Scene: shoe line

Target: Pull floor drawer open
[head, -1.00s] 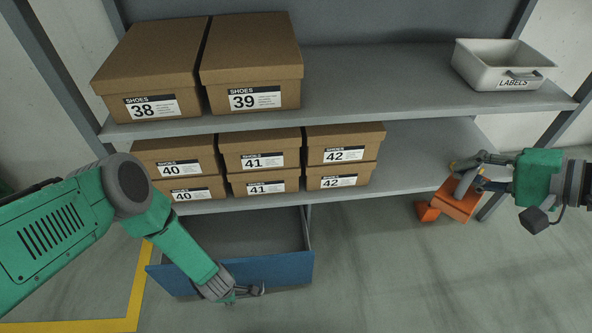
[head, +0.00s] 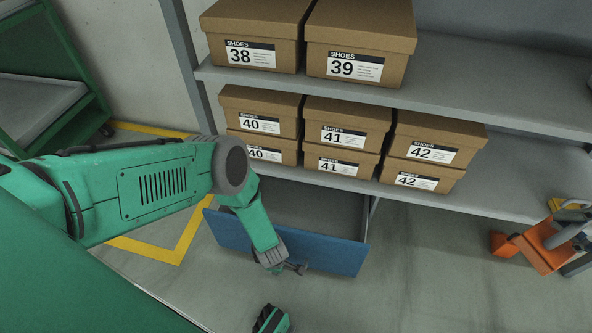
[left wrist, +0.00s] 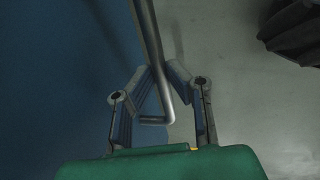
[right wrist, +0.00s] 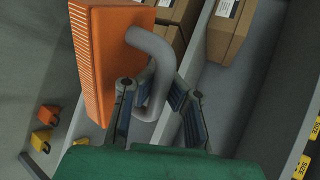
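A blue floor drawer (head: 228,231) is open below the shelf rack, its grey inside showing. My left gripper (head: 288,268) is at the drawer's front. In the left wrist view its fingers (left wrist: 165,75) close in on both sides of the grey bar handle (left wrist: 150,30), next to the blue drawer front (left wrist: 60,80). My right gripper (head: 574,222) is at the right edge. In the right wrist view its fingers (right wrist: 160,88) are around the grey curved handle (right wrist: 158,55) of an orange thing (right wrist: 108,55).
Labelled shoe boxes (head: 340,137) stand on two grey shelves (head: 500,115) above the drawer. A green cart (head: 70,50) stands at the far left. Yellow tape (head: 150,250) marks the floor. Another orange piece (head: 504,244) is near the right gripper.

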